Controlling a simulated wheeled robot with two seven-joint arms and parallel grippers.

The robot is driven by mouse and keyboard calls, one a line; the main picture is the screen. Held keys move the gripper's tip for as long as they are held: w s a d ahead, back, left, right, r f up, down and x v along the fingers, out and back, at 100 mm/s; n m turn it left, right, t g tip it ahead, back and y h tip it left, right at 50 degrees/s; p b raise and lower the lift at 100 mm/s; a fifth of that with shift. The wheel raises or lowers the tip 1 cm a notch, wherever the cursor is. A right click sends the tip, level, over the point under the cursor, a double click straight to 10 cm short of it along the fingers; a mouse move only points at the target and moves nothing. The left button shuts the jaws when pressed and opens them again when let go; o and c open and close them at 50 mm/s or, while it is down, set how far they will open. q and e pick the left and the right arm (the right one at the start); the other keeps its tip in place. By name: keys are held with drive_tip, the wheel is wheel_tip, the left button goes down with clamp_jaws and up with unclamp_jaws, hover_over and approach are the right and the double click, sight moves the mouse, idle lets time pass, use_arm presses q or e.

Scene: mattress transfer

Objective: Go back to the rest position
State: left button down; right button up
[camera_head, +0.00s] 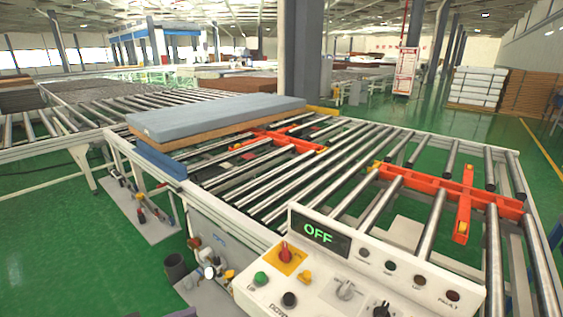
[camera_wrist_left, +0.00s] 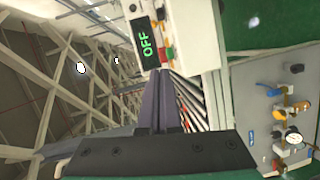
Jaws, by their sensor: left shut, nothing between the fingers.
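My left gripper (camera_wrist_left: 160,76) shows in the left wrist view, with its two dark fingers together and nothing between them. Its fingertips point toward a white control panel (camera_wrist_left: 196,35) with a lit green OFF display (camera_wrist_left: 148,45); I cannot tell how large the gap to it is. In the head view the same panel (camera_head: 330,283) stands at the front with its OFF display (camera_head: 319,234), a red knob (camera_head: 285,252) and a green button (camera_head: 261,279). No gripper can be made out in the head view. My right gripper is not seen.
A blue-grey mattress (camera_head: 215,116) lies over a brown layer on the roller conveyor (camera_head: 310,182). Orange transfer bars (camera_head: 452,186) sit between the rollers. A dark pillar (camera_head: 301,60) rises behind. Green floor (camera_head: 80,240) is open at the left.

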use_arm(q)
drive_tip(key=w+a+f+m+t+y, duration=0.1)
drive_tip(key=w+a+f+t+y, duration=0.2)
drive_tip(key=f, duration=0.4)
drive_tip(key=w+a+f+y, duration=0.1)
drive_tip(key=a+f+y, duration=0.3)
drive_tip(key=a+f, duration=0.2)
drive_tip(key=s+a+f+m+g+y, duration=0.1)
drive_tip(key=s+a+f+y, duration=0.15)
drive_tip(key=f, duration=0.45)
drive_tip(key=s+a+f+m+g+y, duration=0.1)
drive_tip(key=s+a+f+y, duration=0.15)
drive_tip(key=f, duration=0.45)
drive_tip(key=s+f+m+g+y, duration=0.1)
drive_tip(key=s+f+g+y, duration=0.15)
drive_tip(key=s+f, duration=0.95)
drive_tip(key=s+d+f+m+g, duration=0.1)
drive_tip(key=s+d+f+g, duration=0.2)
drive_tip(key=s, duration=0.6)
drive_tip(key=s+d+f+m+g, duration=0.2)
drive_tip(key=s+d+f, duration=0.3)
drive_tip(key=s, duration=0.5)
drive_tip(key=shift+d+f+m+g+b, duration=0.2)
drive_tip(key=shift+d+m+g+b, duration=0.1)
drive_tip(key=shift+d+g, duration=0.5)
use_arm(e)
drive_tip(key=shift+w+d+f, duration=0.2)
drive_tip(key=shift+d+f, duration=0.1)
